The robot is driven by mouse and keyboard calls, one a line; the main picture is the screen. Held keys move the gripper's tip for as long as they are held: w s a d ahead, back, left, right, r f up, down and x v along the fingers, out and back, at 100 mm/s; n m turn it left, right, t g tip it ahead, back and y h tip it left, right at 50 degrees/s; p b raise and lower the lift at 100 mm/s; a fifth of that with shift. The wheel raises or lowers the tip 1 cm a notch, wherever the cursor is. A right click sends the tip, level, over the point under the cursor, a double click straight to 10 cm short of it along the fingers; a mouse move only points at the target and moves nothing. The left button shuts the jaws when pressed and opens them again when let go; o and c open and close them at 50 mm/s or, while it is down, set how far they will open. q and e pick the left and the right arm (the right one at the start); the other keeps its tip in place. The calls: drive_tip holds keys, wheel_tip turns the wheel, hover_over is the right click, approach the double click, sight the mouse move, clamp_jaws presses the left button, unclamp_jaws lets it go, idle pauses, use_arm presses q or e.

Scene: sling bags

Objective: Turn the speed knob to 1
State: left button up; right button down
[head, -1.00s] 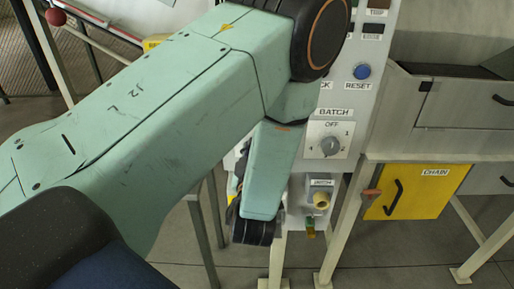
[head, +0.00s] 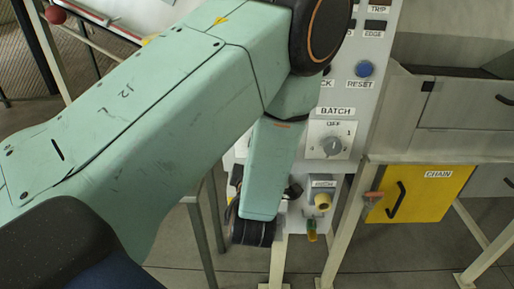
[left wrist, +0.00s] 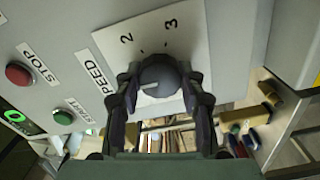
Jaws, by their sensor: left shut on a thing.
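The speed knob (left wrist: 160,76) is a dark round knob on a white plate (left wrist: 118,42) labelled SPEED. The numbers 2 and 3 show on the plate above it; the rest of the scale is hidden. A pale pointer mark on the knob points to the left in the left wrist view. My left gripper (left wrist: 162,88) is shut on the knob, one finger at each side. In the head view my left arm covers the speed knob. My right gripper is not in view.
A red STOP button (left wrist: 19,74) and a green START button (left wrist: 63,117) sit left of the plate. On the panel in the head view are a BATCH knob (head: 330,146) and a blue RESET button (head: 364,69). A yellow CHAIN drawer (head: 425,193) stands to the right.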

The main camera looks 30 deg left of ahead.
use_arm(q)
drive_tip(key=shift+r, duration=0.1)
idle(0.4)
drive_tip(key=o, duration=1.2)
drive_tip(key=shift+s+a, duration=0.1)
